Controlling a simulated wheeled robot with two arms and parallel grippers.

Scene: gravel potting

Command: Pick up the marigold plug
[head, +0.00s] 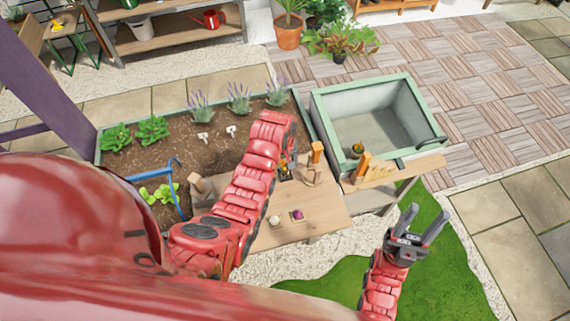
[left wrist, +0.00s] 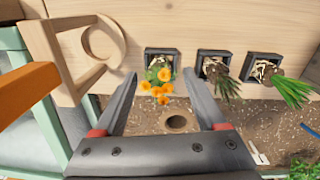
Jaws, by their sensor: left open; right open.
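The marigold plug is a small square black pot (left wrist: 162,54) with orange flowers (left wrist: 160,88) and green leaves, upright on pale wood in the left wrist view. My left gripper (left wrist: 162,76) is open, with its two fingers on either side of the flowers. No contact with the plug is visible. In the head view, my left arm (head: 255,170) reaches over the bench and hides most of that gripper. A bit of orange shows beside the arm there. My right gripper (head: 416,222) is open and empty above the grass.
Two more black pots with grassy green plants (left wrist: 215,68) (left wrist: 265,70) stand in a row to the right of the marigold. A wooden ring holder (left wrist: 75,45) is close on the left. The green-rimmed trough (head: 375,112) stands right of the planted soil bed (head: 185,125).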

